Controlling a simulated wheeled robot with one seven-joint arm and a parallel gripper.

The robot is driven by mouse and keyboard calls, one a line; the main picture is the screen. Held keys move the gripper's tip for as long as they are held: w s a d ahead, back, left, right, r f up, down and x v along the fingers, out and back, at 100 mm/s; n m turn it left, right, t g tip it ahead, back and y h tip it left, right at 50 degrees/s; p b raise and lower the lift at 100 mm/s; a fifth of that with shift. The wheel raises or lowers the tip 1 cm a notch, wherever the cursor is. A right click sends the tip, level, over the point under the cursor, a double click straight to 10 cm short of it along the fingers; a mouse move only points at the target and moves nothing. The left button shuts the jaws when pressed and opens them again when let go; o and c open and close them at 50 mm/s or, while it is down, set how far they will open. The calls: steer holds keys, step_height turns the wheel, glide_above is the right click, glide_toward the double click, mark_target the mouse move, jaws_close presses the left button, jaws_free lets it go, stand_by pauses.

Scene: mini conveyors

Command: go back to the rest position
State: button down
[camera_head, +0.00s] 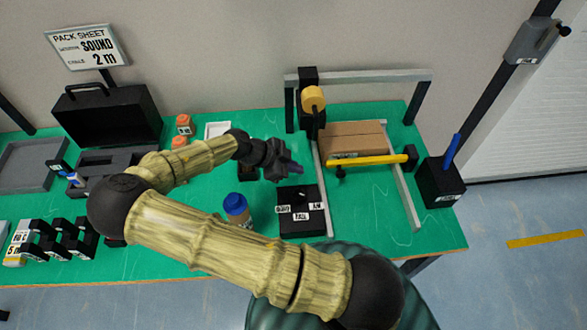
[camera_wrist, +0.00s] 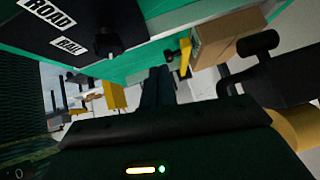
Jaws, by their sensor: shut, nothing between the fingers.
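My gripper (camera_head: 292,169) is held above the green table (camera_head: 375,205), at the end of my bamboo-like arm that reaches in from the lower right. Its fingers (camera_wrist: 157,87) are together and empty in the wrist view. It is above and beside a black box with white labels (camera_head: 302,216), left of the cardboard box (camera_head: 352,141). No contact with any object shows in the head view. My arm hides part of the table's left and front.
The conveyor with a yellow bar (camera_head: 370,160) and grey frame (camera_head: 385,76) stands to the right. A blue-capped bottle (camera_head: 237,209) is close to my arm. A black case (camera_head: 105,115), orange blocks (camera_head: 184,124) and a sign (camera_head: 87,46) are left. A black holder (camera_head: 440,183) sits at the right edge.

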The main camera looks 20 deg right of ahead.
steer(key=shift+a+r, duration=0.15)
steer(key=shift+a, duration=0.05)
stand_by(0.5)
steer(key=shift+s+d, duration=0.2)
steer(key=shift+s, duration=0.1)
steer(key=s+n+y, duration=0.1)
steer(key=s+n+g+y, duration=0.1)
steer(key=s, duration=0.1)
steer(key=s+d+n+g+y, duration=0.1)
steer(key=shift+s+f+n, duration=0.2)
steer(key=shift+f+n, duration=0.1)
steer(key=shift+n, duration=0.1)
steer(key=s+a+r+n+t+y, duration=0.1)
steer(key=s+r+n+t+y, duration=0.1)
steer(key=r+n, duration=0.6)
steer(key=s+a+r+n+t+y, duration=0.1)
steer(key=s+r+n+t+y, duration=0.2)
steer(key=r+n, duration=0.5)
steer(key=shift+s+a+r+n+y, duration=0.15)
steer(key=shift+s+a+n+y, duration=0.05)
steer(key=shift+s+n+y, duration=0.35)
